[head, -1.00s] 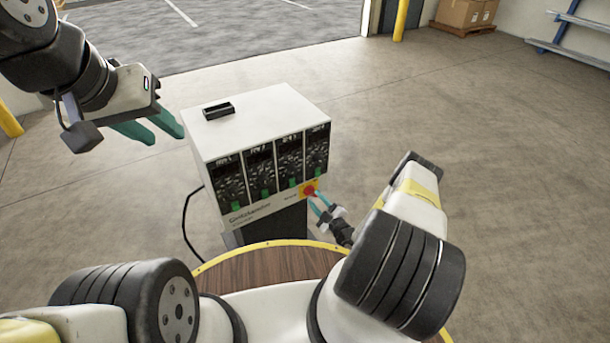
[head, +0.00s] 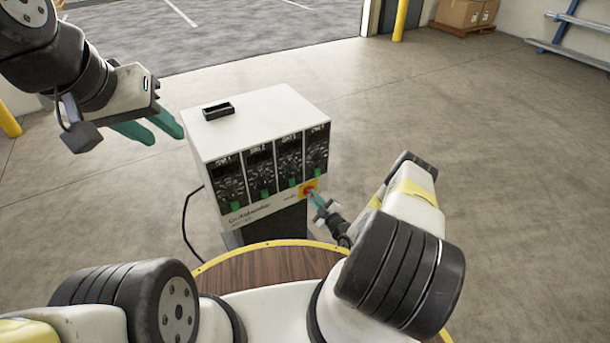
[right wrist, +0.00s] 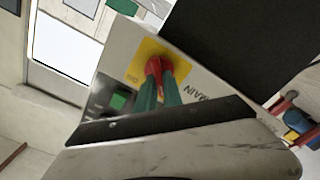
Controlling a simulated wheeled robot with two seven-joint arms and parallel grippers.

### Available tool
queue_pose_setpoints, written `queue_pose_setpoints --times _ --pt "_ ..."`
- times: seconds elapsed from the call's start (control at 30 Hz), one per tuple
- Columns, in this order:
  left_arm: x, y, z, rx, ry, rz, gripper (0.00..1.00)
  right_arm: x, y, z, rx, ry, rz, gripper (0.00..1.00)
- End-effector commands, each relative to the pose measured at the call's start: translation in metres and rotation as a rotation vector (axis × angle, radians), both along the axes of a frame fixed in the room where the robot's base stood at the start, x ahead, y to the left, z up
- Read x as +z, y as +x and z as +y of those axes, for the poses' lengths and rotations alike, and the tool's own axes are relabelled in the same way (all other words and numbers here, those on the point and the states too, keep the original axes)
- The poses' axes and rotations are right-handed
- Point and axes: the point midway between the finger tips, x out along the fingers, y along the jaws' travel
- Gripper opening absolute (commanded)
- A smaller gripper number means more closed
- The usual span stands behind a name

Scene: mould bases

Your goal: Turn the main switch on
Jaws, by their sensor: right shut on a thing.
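The main switch is a red knob (right wrist: 154,66) on a yellow plate (right wrist: 143,58) at the lower right of the white cabinet's front (head: 262,208). The letters "MAIN" show beside it in the right wrist view. My right gripper (head: 314,195) reaches the switch from the front right. Its green fingers are shut on the red knob in the right wrist view (right wrist: 158,82), and the fingertips hide part of it. My left gripper (head: 158,130) hangs in the air left of the cabinet, with its two green fingers apart and nothing between them.
The cabinet has several dark modules with green switches (head: 267,193) along its front. A small black tray (head: 218,111) lies on its top. A black cable (head: 186,225) hangs at its left. The floor to the right is clear. Boxes on a pallet (head: 464,14) stand far back.

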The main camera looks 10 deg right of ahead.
Motion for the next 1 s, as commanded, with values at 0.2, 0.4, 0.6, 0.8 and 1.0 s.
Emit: queue_pose_setpoints --times 0.2,0.4,0.6,0.8,1.0 --pt "0.0000 0.0000 0.0000 0.000 0.000 0.000 0.36 -0.0003 -0.0002 -0.0004 0.000 0.061 0.024 0.00" --pt "0.0000 0.0000 0.0000 0.000 0.000 0.000 0.36 0.0002 0.0003 -0.0013 -0.001 0.188 0.071 0.00" --pt "0.0000 0.0000 0.0000 0.000 0.000 0.000 0.36 0.0007 0.0006 -0.0026 0.000 0.362 0.134 0.00" --pt "0.0000 0.0000 0.0000 0.000 0.000 0.000 0.36 0.0010 0.0011 -0.0041 -0.002 0.541 0.199 0.00" --pt "0.0000 0.0000 0.0000 0.000 0.000 0.000 0.36 0.0009 0.0014 -0.0059 -0.003 0.719 0.264 0.00"
